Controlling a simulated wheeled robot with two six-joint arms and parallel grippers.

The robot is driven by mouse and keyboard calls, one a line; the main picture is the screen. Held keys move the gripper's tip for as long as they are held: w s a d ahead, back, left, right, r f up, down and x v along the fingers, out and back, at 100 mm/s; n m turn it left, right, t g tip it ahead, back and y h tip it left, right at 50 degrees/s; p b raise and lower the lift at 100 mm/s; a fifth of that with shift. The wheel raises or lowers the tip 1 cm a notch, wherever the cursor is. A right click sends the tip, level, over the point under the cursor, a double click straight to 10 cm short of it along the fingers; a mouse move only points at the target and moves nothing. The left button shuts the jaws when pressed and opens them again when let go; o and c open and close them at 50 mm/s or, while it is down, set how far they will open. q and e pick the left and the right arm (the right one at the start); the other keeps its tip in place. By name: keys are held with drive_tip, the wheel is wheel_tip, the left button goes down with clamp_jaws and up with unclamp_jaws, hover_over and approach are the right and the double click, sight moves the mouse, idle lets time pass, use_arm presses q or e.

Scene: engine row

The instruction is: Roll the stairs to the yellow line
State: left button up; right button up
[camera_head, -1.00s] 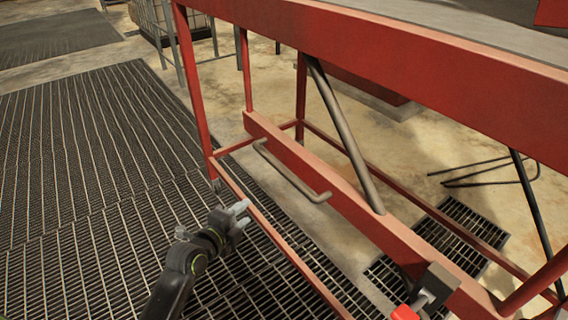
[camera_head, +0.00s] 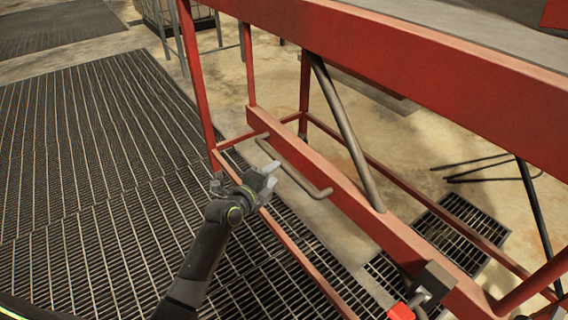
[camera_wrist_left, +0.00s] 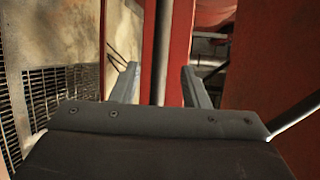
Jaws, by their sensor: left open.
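The red rolling stairs (camera_head: 390,50) fill the right half of the head view, with red posts, a lower red beam and a grey diagonal brace. A grey bar handle (camera_head: 292,168) is fixed along the lower beam. My left gripper (camera_head: 270,178) is open, just left of and near the handle; I cannot tell whether it touches. In the left wrist view my open fingers (camera_wrist_left: 157,85) point at a red upright member with a grey bar beside it. A red and grey latch-like part (camera_head: 415,298) sits low at the bottom right. The yellow line is not visible.
Dark floor grating (camera_head: 90,170) covers the left side, with bare concrete (camera_head: 265,75) beyond and beneath the stairs. A wire cage (camera_head: 180,20) stands at the back. The lower red rail (camera_head: 300,258) runs close to my left arm.

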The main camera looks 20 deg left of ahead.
sight(284, 165)
use_arm(q)
drive_tip(key=shift+x, duration=3.4)
clamp_jaws()
